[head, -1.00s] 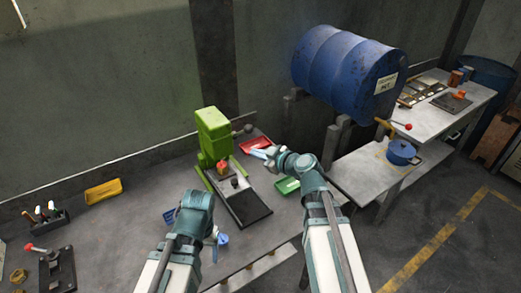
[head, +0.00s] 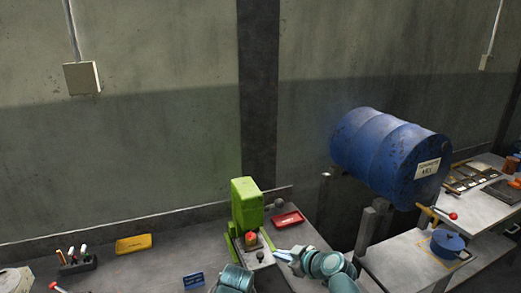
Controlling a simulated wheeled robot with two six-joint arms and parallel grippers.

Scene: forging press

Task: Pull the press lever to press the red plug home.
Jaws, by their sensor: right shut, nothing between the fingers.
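The green press (head: 245,203) stands on the grey bench. Its lever, tipped with a dark round knob (head: 279,203), sticks out from the press's right side. The red plug (head: 250,238) sits at the front of the press, below its head, and how deep it sits cannot be told. My right gripper (head: 281,252) is shut and empty, right of the plug, in front of and below the knob, apart from the lever. My left wrist shows at the bottom edge, but its fingers are out of view.
A red tray (head: 288,219) lies right of the press and a yellow tray (head: 133,244) far left. A blue card (head: 193,281) stands left of my arms. A blue drum (head: 390,155) and a blue pot (head: 447,242) are at right. The bench left of the press is mostly clear.

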